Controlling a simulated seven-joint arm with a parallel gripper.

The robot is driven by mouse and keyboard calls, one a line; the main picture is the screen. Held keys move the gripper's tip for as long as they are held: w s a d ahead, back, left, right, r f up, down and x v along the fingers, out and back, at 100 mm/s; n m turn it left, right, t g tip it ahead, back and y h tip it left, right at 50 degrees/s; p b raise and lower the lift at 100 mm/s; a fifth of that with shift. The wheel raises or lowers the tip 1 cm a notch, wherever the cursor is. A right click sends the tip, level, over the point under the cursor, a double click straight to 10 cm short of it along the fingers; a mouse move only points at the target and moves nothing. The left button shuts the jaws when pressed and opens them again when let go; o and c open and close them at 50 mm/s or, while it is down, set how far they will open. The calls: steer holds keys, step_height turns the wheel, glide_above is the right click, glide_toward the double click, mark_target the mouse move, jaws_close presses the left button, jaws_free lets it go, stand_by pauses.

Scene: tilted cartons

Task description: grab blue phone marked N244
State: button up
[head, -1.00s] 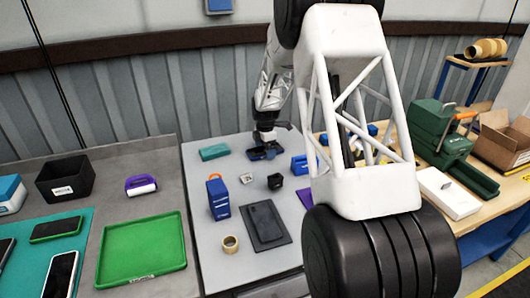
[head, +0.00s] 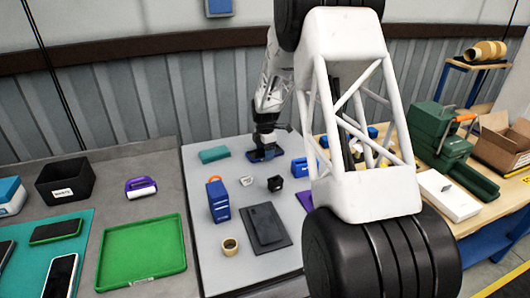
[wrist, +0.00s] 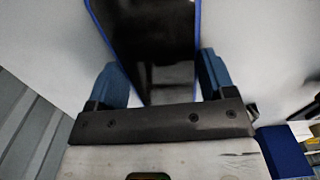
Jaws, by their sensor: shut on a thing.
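My gripper (wrist: 163,82) is shut on the blue phone (wrist: 152,30), with one blue-grey finger along each side of it. In the wrist view the phone shows a dark glossy face and bright blue edges; its far end runs out of the picture. In the head view my gripper (head: 266,146) is at the far part of the grey table, with the phone (head: 258,156) low beneath it. I cannot tell whether the phone touches the table. No N244 mark is readable.
A teal box (head: 214,155) lies left of my gripper, and a blue carton (head: 218,201) stands nearer. A small black block (head: 275,184), a dark tablet-like slab (head: 266,228) and a tape roll (head: 230,246) are in front. A green tray (head: 142,250) is on the left table.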

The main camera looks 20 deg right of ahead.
step_height(320, 180, up, 10)
stand_by(0.6)
